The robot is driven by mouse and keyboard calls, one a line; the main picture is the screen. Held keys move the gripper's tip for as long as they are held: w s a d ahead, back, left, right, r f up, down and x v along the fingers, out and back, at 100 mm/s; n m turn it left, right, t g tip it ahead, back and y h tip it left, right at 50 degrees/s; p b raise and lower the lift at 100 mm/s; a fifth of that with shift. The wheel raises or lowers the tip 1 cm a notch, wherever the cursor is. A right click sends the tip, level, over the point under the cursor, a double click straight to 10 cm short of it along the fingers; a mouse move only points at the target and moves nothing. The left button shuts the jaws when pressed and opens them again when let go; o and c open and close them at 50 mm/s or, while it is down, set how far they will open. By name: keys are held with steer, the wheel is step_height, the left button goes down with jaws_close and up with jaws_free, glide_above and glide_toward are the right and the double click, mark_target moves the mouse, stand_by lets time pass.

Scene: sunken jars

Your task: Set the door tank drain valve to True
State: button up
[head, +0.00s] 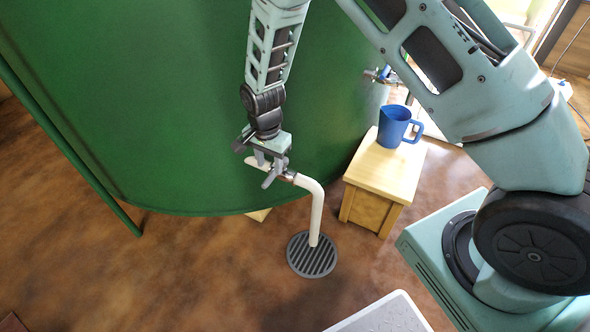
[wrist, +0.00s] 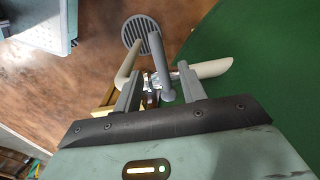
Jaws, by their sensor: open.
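The drain valve sits on a white pipe that comes out of the green tank (head: 150,100) and bends down toward a floor drain (head: 312,254). Its grey lever handle (head: 272,177) shows below my gripper (head: 268,160) in the head view. In the wrist view the grey lever (wrist: 160,65) lies between the two open fingers of my gripper (wrist: 159,72), with a visible gap on each side. The white pipe (wrist: 210,69) runs to the tank on the right in that view. Contact with the lever cannot be made out.
A blue jug (head: 393,126) stands on a small wooden stand (head: 384,172) right of the pipe. Another metal fitting (head: 380,75) is on the tank above it. A light grey box-like surface (head: 385,318) is at the bottom. Brown floor left of the drain is clear.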

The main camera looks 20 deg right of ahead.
mark_target(270, 175)
steer(key=shift+f+b, duration=1.8)
steer(key=shift+f, duration=1.35)
